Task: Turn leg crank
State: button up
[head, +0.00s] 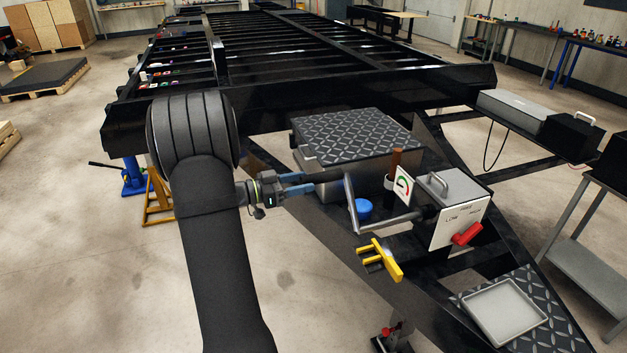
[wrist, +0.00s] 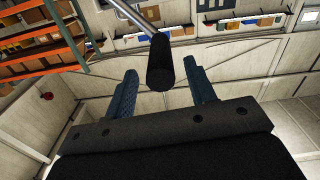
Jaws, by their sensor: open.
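The leg crank (head: 352,208) is a grey bent bar on the trailer's front frame. Its shaft runs right to a grey gearbox (head: 458,222) with a red lever (head: 467,234). The crank's black grip (head: 330,176) points left toward my gripper (head: 312,183). My gripper reaches in from the left with its two blue fingers open. In the wrist view, the black grip (wrist: 160,65) shows between the spread fingers, with a gap on both sides. From the head view I cannot tell how far the fingers overlap the grip.
A tread-plate box (head: 355,137) stands behind the crank. A blue cap (head: 363,207), a gauge card (head: 404,187) and a yellow forked part (head: 381,260) are close to the crank. A light tray (head: 506,311) lies at front right.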

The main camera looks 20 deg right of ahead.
aim_at(314, 180)
jog(key=shift+d, duration=1.95)
grip_shut()
